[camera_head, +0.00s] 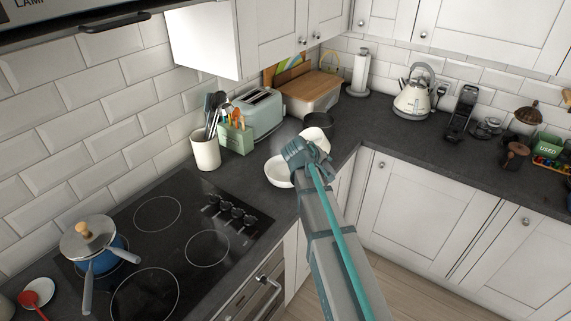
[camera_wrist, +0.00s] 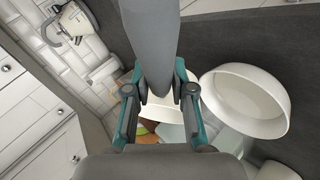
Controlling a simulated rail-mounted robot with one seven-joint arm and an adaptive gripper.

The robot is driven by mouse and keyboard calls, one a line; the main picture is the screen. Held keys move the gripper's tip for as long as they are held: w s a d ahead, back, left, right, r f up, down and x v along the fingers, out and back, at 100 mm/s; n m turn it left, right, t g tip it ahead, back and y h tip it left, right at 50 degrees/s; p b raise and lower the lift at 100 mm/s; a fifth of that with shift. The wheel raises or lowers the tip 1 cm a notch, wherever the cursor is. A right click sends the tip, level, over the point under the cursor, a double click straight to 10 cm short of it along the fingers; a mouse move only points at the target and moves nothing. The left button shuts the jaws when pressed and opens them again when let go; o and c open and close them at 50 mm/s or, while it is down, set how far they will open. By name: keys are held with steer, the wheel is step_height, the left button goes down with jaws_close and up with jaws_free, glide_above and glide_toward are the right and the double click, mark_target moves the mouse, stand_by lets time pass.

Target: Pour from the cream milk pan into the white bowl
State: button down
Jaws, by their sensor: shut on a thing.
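My gripper (camera_head: 304,151) is shut on the grey handle of the cream milk pan in the wrist view (camera_wrist: 160,92). The cream milk pan (camera_head: 317,135) shows just behind my gripper in the head view, partly hidden by it, and looks tilted. In the wrist view a cream part of the pan (camera_wrist: 160,118) shows beyond the fingers. The white bowl (camera_head: 277,173) stands on the worktop, left of and below my gripper in the head view. It is also the round bowl at right in the wrist view (camera_wrist: 245,103). I cannot see any contents in the pan or flow into the bowl.
A dark round pan (camera_head: 322,122) stands behind the cream pan. A green toaster (camera_head: 259,112), a utensil pot (camera_head: 206,152) and a wooden-lidded bin (camera_head: 311,92) line the back. The hob (camera_head: 165,240) with a blue saucepan (camera_head: 101,251) lies left. The worktop's front edge is close.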

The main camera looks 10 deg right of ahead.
steer(key=w+d+f+m+g+y, duration=0.1)
steer(key=d+f+y, duration=0.2)
steer(key=d+y, duration=0.3)
steer(key=shift+w+g, duration=0.2)
steer(key=shift+g, duration=0.1)
stand_by(0.9)
